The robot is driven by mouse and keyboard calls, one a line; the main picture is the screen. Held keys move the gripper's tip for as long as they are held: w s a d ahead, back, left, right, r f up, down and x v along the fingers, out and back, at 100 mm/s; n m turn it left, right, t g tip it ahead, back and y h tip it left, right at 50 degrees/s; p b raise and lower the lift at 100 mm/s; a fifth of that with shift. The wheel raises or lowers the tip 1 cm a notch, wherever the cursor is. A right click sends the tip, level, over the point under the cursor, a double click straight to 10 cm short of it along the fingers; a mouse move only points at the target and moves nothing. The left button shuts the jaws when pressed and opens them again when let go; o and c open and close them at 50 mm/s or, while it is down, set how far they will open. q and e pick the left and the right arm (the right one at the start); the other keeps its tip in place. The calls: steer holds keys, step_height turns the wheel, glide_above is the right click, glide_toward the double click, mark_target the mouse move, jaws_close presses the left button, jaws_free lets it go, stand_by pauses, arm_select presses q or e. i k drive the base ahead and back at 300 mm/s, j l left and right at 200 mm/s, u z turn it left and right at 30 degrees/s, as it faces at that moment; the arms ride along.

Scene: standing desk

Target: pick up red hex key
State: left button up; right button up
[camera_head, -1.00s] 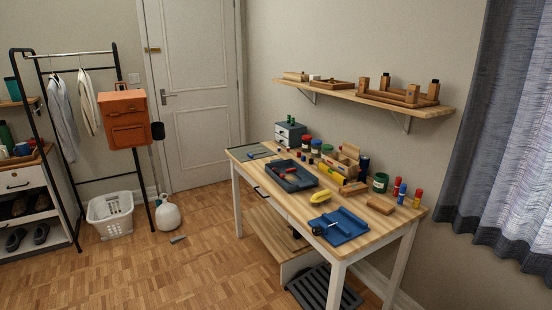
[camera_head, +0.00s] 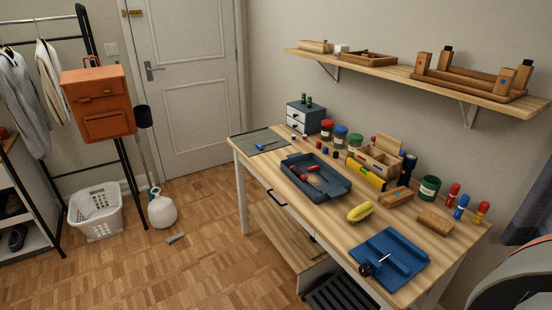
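I cannot make out a red hex key for certain. A dark blue-grey tray (camera_head: 330,191) on the wooden desk (camera_head: 290,222) holds small red things (camera_head: 313,168), too small to name surely; one may be a tool handle. Neither of my grippers is in view.
A blue tray (camera_head: 405,258) with a dark round-headed tool lies at the desk's near end, next to a yellow brush (camera_head: 360,212). Jars, wooden blocks and a wooden box (camera_head: 378,160) line the wall side. A wall shelf (camera_head: 400,70) hangs above.

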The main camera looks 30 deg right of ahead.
mark_target(315, 168)
steer(key=i+l+u, duration=0.2)
steer(key=i, duration=1.3)
steer(key=i+j, duration=0.15)
steer(key=i, duration=0.55)
steer(key=i+j, duration=0.15)
steer(key=i, duration=0.5)
steer(key=i+z, duration=0.1)
steer(key=z, duration=1.45)
